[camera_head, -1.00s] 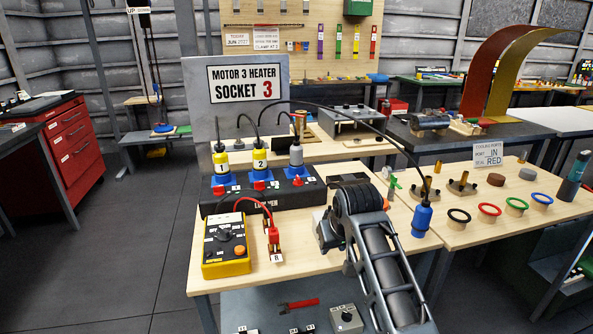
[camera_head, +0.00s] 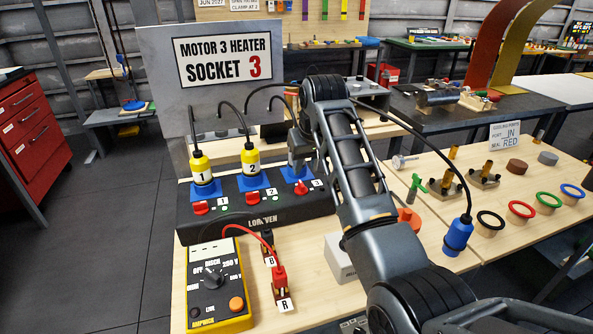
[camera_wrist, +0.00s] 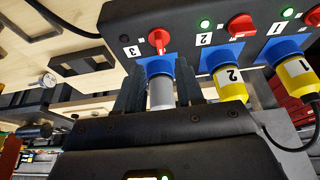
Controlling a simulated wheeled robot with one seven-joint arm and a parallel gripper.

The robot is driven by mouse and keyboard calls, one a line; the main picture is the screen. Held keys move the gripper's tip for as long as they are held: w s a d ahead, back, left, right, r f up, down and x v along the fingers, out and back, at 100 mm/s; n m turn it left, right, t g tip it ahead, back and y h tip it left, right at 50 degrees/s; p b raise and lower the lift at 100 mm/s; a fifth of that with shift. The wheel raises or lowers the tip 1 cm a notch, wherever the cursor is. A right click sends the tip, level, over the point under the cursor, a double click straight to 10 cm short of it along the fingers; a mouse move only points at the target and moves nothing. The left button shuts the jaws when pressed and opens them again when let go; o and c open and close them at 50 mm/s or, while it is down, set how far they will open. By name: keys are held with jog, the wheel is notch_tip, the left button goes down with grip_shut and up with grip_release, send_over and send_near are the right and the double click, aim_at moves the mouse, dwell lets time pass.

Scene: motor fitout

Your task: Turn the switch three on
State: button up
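The black socket box (camera_head: 275,218) carries three blue sockets with red rotary switches. Red switch three (camera_head: 301,187) sits in front of the third socket, which holds a grey plug (camera_head: 299,156). In the wrist view, which shows the box upside down, switch three (camera_wrist: 159,40) is beside the label "3", just past the grey plug (camera_wrist: 161,93). My gripper (camera_wrist: 158,72) is open, with one dark finger on each side of the grey plug and the tips pointing at switch three. I cannot tell whether the fingers touch the plug. No lit lamp shows beside switch three.
Yellow plugs 1 (camera_head: 201,166) and 2 (camera_head: 251,159) stand left of the grey plug. Green lamps are lit at switches 2 (camera_wrist: 204,24) and 1 (camera_wrist: 287,12). A yellow tester (camera_head: 215,290) with red lead is in front.

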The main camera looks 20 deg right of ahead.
aim_at(301, 183)
jog(key=shift+p+x, duration=0.5)
jog(key=shift+x, duration=3.4)
jog(key=shift+c, duration=0.2)
grip_shut()
